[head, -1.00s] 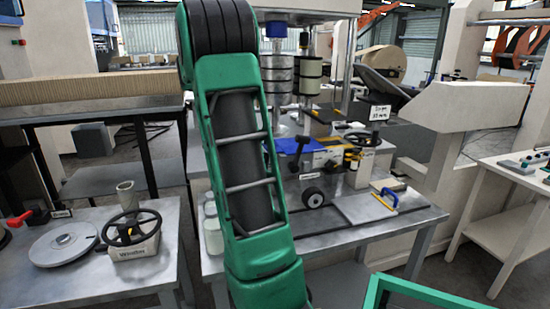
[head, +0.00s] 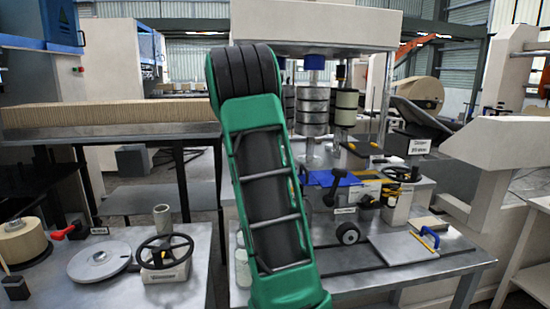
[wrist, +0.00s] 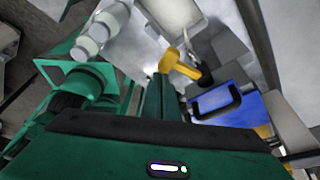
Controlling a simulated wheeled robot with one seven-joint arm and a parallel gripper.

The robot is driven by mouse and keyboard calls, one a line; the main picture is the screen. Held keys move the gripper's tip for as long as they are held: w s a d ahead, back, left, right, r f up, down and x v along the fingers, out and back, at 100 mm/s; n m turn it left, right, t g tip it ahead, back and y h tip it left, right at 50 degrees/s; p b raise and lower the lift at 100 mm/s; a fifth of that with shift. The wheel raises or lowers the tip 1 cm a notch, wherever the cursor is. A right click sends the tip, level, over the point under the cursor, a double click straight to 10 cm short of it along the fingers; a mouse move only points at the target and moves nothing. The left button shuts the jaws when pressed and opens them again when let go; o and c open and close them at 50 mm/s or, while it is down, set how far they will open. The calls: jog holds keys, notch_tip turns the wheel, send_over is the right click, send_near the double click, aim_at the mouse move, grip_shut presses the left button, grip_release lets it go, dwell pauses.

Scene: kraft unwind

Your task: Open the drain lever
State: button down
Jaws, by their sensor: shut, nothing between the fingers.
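No label that I can read names the drain lever. A yellow T-shaped handle (wrist: 178,65) shows in the wrist view just beyond my gripper; I cannot tell if it is that lever. My gripper (wrist: 165,85) is shut and empty, its green fingers pointing toward the handle, with no clear contact. In the head view my arm covers part of the middle bench, and my gripper is out of frame. A red-handled lever (head: 65,231) lies on the left bench. A black-knobbed lever (head: 335,185) stands on the middle bench.
The left bench holds a black handwheel (head: 165,252) and a grey disc (head: 98,262).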

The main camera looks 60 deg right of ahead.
jog(key=shift+w+a+r, duration=0.1)
jog(key=shift+w+r, duration=0.15)
jog(key=shift+s+d+r, duration=0.1)
jog(key=shift+s+d, duration=0.05)
jog(key=shift+d, duration=0.05)
jog(key=shift+d+r, duration=0.1)
jog(key=shift+r, duration=0.85)
jog(key=shift+w+d+r, duration=0.2)
jog(key=shift+w+r, duration=0.1)
jog(key=shift+r, duration=0.3)
jog(key=shift+v, duration=1.85)
jog(key=shift+s, duration=0.15)
